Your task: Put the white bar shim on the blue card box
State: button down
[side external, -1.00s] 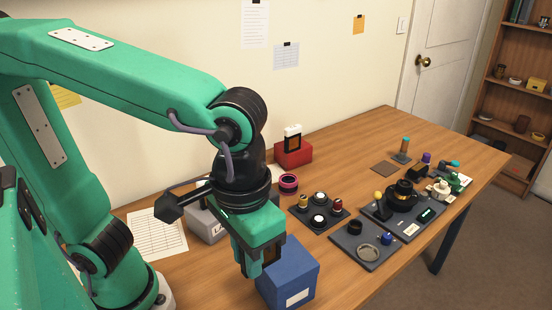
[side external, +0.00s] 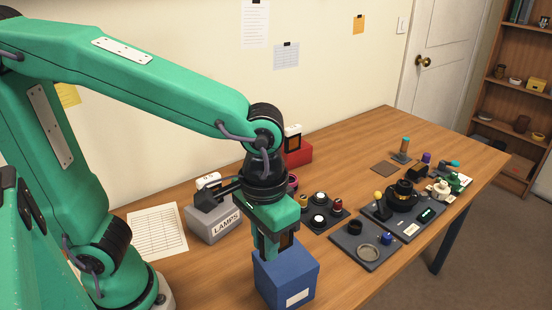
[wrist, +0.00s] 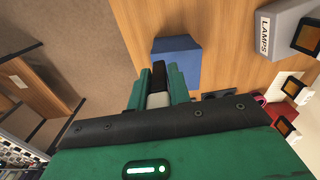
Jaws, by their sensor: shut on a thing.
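The blue card box (side external: 287,280) stands at the front of the table with a white label on its front. It also shows in the wrist view (wrist: 186,57), beyond my fingertips. My gripper (side external: 271,249) points down just over the back left part of its top. In the wrist view my gripper (wrist: 158,78) is shut on a piece with a whitish part, the white bar shim (wrist: 158,101), and a dark part shows beyond it. The fingers hide most of the piece. I cannot tell whether it touches the box.
A grey box marked LAMPS (side external: 214,222) stands to the left, behind my gripper. A red box (side external: 298,155) is at the back. Dark trays with lens parts (side external: 345,247) lie to the right. A paper sheet (side external: 157,232) lies at left.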

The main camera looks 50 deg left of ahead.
jog(key=w+a+f, duration=0.1)
jog(key=w, duration=0.1)
jog(key=w+a+f, duration=0.1)
jog(key=w, duration=0.1)
jog(key=shift+a+f, duration=0.15)
jog(key=shift+f, duration=0.2)
jog(key=shift+f, duration=0.1)
jog(key=shift+f, duration=1.9)
jog(key=shift+f, duration=0.15)
jog(key=c, duration=1.3)
grip_release()
notch_tip(320, 180, up, 12)
jog(key=shift+r, duration=0.2)
